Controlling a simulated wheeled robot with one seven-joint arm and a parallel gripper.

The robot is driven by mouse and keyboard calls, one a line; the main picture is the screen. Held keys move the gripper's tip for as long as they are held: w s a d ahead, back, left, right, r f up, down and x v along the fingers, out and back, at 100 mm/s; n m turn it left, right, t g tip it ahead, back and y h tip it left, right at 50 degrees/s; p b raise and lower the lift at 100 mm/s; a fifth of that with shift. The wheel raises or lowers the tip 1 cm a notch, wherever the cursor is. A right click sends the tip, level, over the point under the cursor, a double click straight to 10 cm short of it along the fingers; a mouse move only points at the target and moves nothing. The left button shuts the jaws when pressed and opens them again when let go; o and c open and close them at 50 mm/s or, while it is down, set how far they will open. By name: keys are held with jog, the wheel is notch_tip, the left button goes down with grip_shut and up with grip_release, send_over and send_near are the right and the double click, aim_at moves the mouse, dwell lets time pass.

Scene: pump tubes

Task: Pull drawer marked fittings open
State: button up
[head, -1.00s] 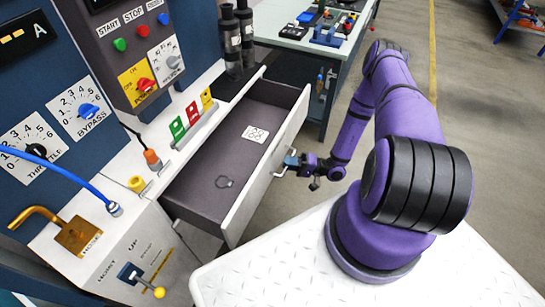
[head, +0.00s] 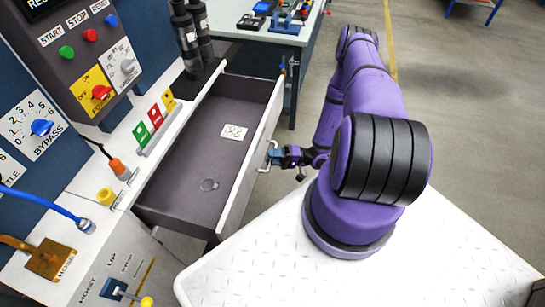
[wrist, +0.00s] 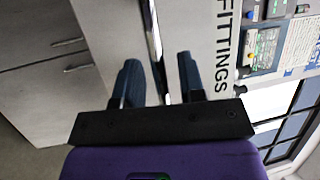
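The drawer (head: 185,190) stands well open from the white cabinet in the head view, with its dark inside showing. Its white front panel (head: 245,180) faces right and carries a metal handle (head: 264,163). My gripper (head: 275,156) is at this handle. In the wrist view the label FITTINGS (wrist: 223,45) runs down the pale drawer front. There my gripper (wrist: 160,85) has its two blue fingers apart, with the bright handle bar (wrist: 153,35) running between them. A gap shows between the bar and the right finger.
A panel with knobs and buttons rises at left. A hoist lever with a yellow knob (head: 147,302) is at lower left. A workbench (head: 270,30) stands beyond the drawer. Open floor lies at right.

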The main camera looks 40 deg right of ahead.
jog(key=shift+d, duration=0.1)
jog(key=v, duration=1)
jog(key=shift+s+d, duration=0.2)
jog(key=shift+d, duration=0.05)
dwell(0.3)
